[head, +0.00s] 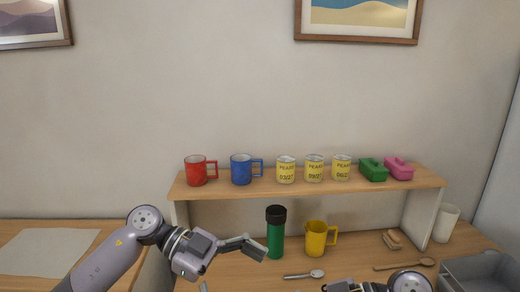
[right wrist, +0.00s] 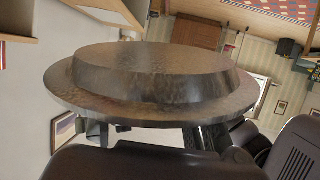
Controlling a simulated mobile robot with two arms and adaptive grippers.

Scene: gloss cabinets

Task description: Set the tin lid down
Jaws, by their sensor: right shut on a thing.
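The tin lid (right wrist: 150,75), a round dull-grey metal disc with a raised middle and wide rim, fills the centre of the right wrist view. My right gripper (right wrist: 155,136) is shut on it; the lid hides most of the fingers. In the head view only part of my right arm shows at the bottom edge, and I cannot make out the lid there. My left gripper (head: 252,246) is in front of the shelf, left of a green flask (head: 276,238). Its fingers look close together, but their opening is unclear.
A wooden shelf (head: 300,188) bears a red mug (head: 195,171), a blue mug (head: 241,169), several yellow cans and two small boxes. Below stand a yellow mug (head: 316,239), spoons and a white cup (head: 446,223). A grey bin (head: 480,272) is at right. A pale mat (head: 48,252) lies left.

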